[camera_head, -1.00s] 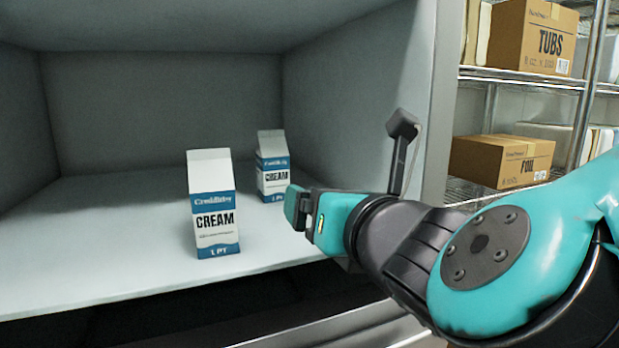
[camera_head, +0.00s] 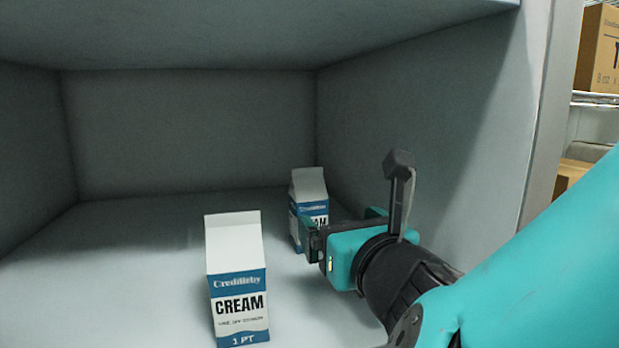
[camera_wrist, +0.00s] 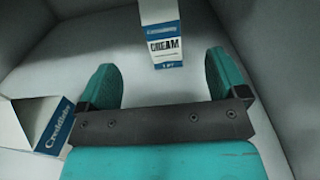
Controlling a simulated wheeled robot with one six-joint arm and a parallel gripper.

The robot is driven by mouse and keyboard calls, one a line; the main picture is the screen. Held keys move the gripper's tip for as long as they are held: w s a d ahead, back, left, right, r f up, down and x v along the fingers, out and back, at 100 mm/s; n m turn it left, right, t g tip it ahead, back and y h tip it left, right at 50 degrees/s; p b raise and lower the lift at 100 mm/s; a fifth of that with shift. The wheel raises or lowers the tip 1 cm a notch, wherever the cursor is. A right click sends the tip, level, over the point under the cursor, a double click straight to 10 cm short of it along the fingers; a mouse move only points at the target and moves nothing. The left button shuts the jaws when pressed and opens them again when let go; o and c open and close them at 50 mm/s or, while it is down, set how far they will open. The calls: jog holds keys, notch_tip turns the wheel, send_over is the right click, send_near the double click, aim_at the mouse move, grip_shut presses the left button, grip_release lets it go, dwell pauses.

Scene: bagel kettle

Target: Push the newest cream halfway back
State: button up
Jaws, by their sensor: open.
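Two white and blue cream cartons stand upright on the shelf inside the compartment. The front carton (camera_head: 237,290) is left of centre; in the wrist view it shows at the lower left (camera_wrist: 35,125), outside my gripper's left finger. The rear carton (camera_head: 309,205) stands farther back near the right wall, partly hidden by my gripper in the head view. In the wrist view it is ahead of and between the fingers (camera_wrist: 162,40). My gripper (camera_head: 312,232) is open and empty, with fingertips (camera_wrist: 165,75) short of the rear carton.
The compartment's right wall (camera_head: 430,110) is close to my gripper's right side. The back wall (camera_head: 190,130) is bare, and the shelf floor (camera_head: 110,260) is clear on the left. Boxes (camera_head: 600,50) stand on a rack outside at the right.

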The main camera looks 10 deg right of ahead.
aim_at(313, 200)
jog(key=p+x, duration=0.5)
jog(key=x, duration=0.9)
jog(key=shift+w+a+f, duration=0.1)
jog(key=shift+w, duration=0.15)
